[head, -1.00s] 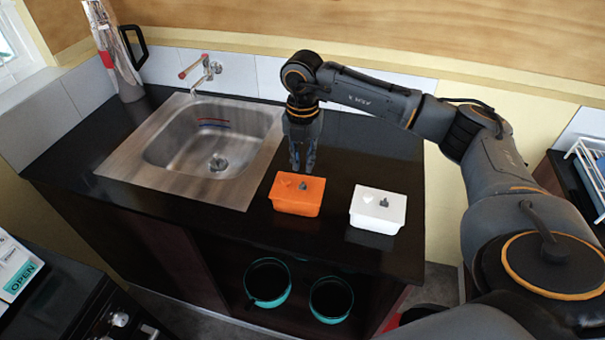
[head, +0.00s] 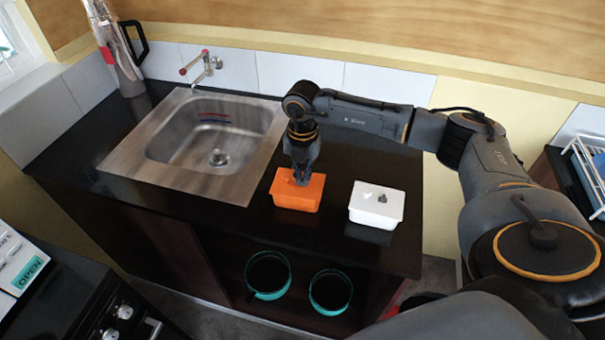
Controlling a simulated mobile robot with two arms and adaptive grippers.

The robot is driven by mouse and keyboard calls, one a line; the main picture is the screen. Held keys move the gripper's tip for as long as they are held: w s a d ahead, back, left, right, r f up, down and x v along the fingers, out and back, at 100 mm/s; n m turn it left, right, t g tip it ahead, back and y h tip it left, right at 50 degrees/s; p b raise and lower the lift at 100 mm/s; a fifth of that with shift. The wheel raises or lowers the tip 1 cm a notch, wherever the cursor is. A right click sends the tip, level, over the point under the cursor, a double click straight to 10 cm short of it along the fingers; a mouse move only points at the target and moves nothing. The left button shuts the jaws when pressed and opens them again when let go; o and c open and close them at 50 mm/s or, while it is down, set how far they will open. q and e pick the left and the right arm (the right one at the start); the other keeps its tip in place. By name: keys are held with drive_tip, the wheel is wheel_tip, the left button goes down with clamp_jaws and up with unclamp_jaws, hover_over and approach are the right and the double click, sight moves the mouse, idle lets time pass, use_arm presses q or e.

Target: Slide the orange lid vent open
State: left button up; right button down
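The orange lidded box (head: 296,197) stands on the black counter, to the right of the sink. My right gripper (head: 302,180) points down at the top of its lid, with the fingertips at or just above the lid's small vent piece. The gripper hides most of the vent, so I cannot tell its position or whether the fingers touch it. The finger gap is too small to make out. A white lidded box (head: 376,209) with a grey knob and a pale mark on its lid stands to the right. My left gripper is out of view.
The steel sink (head: 215,150) with a tap (head: 203,66) lies left of the boxes. Two teal-rimmed bins (head: 268,275) sit below the counter. A tall silver jug-like thing (head: 117,50) stands at the back left. Counter behind the white box is clear.

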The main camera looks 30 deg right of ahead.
sight(315, 186)
drive_tip(key=shift+s+d, duration=1.2)
drive_tip(key=c, duration=1.8)
unclamp_jaws()
drive_tip(key=shift+w+a, duration=0.1)
drive_tip(key=shift+o, duration=0.2)
wheel_tip(315, 186, up, 12)
